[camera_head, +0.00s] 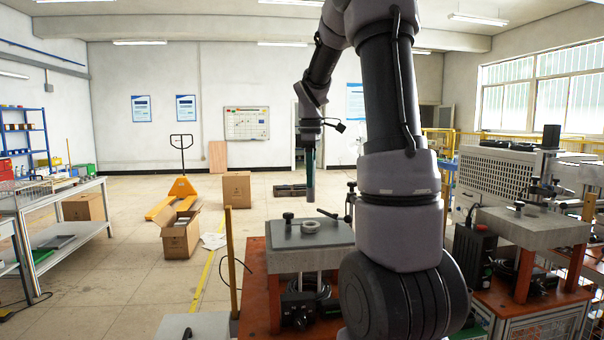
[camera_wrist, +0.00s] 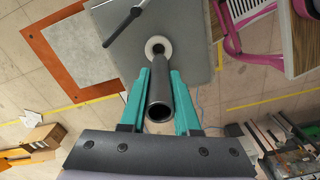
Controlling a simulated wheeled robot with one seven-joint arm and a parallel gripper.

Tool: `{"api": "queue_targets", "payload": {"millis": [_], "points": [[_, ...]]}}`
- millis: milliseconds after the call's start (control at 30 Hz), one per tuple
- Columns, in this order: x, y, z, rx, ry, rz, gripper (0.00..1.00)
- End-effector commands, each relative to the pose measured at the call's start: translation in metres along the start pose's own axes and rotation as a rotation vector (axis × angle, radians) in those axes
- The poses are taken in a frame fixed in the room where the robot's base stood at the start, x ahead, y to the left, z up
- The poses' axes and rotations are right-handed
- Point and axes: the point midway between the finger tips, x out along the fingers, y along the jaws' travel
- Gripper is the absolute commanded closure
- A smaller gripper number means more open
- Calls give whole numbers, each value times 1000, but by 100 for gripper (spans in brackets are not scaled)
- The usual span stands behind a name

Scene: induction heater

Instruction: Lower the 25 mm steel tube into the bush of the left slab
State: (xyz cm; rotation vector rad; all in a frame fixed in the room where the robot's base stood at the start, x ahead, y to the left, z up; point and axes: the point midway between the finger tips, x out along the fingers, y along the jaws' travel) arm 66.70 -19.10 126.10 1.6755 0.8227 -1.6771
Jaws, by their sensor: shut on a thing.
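The dark steel tube (camera_wrist: 160,88) is gripped between the teal fingers of my gripper (camera_wrist: 159,92), its open near end facing the wrist camera. In the head view my gripper (camera_head: 310,160) hangs over the left slab (camera_head: 285,262), with the tube pointing down. The slab is a grey block, also seen in the wrist view (camera_wrist: 185,20). The bush (camera_head: 310,226) is a pale ring on its top, and shows in the wrist view (camera_wrist: 150,46) as a ring around a dark hole beyond the tube. The tube's lower end is above the bush, apart from it.
A black handle (camera_head: 288,217) stands on the slab left of the bush, and a dark lever (camera_head: 327,213) lies right of it. An orange base (camera_head: 258,290) is below. A second grey slab (camera_head: 530,226) stands at the right.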

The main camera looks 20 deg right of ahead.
Motion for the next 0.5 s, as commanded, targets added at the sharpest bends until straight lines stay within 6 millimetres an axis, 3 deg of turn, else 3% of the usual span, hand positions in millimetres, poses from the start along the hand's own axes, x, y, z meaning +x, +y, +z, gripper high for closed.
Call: {"api": "queue_targets", "payload": {"millis": [167, 500], "points": [[3, 0, 1, -7, -1, 0, 100], [34, 0, 1, -6, -1, 0, 100]]}}
